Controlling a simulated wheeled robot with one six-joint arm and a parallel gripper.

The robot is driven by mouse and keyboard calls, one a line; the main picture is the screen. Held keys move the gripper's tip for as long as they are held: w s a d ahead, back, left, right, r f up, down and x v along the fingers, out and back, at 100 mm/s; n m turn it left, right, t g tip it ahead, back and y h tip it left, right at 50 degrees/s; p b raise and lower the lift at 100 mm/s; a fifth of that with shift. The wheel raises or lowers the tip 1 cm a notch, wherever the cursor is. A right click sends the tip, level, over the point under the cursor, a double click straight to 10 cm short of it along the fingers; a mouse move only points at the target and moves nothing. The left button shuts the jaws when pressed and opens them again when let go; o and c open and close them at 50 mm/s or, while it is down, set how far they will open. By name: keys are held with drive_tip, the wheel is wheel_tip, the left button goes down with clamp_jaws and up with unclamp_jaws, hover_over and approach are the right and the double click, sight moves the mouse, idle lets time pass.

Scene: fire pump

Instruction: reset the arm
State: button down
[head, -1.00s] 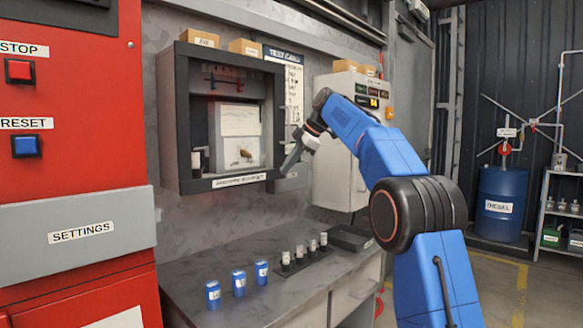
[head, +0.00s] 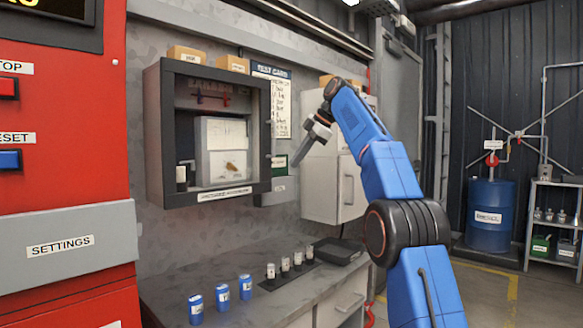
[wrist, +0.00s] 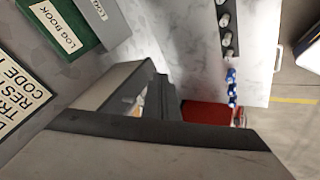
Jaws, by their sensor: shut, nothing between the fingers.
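My blue arm (head: 390,170) rises from the lower right of the head view and bends over to the left at its top. My gripper (head: 297,163) hangs at its end, pointing down and left, just right of the grey recorder cabinet (head: 153,135) in the picture. Its fingers look together, with nothing held. I cannot tell from the picture whether it touches the cabinet. The fingers are not clearly seen in the wrist view, which shows a green log book (wrist: 68,32) and a worktop.
Three blue cylinders (head: 246,287) and several white-topped ones (head: 285,264) stand on the worktop (head: 235,305). A white wall box (head: 320,190) is behind my arm. A red panel (head: 60,120) is at left. A blue diesel drum (head: 490,230) and a shelf stand at right.

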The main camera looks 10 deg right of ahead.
drive_tip(key=s+f+m+h, duration=0.1)
drive_tip(key=s+f+m, duration=0.4)
drive_tip(key=s, duration=0.7)
drive_tip(key=s+f+m+h, duration=0.2)
drive_tip(key=s+f+m, duration=0.3)
drive_tip(key=s, duration=0.6)
drive_tip(key=s+d+f+m+h, duration=0.1)
drive_tip(key=s+f+m, duration=0.3)
drive_tip(key=s+f, duration=1.2)
drive_tip(key=s+d+f+m+h, duration=0.1)
drive_tip(key=s+d+f+m, duration=0.2)
drive_tip(key=s+f, duration=1.3)
drive_tip(key=shift+d+f+m+h, duration=0.35)
drive_tip(key=shift+f+m, duration=0.35)
drive_tip(key=shift+m, duration=0.4)
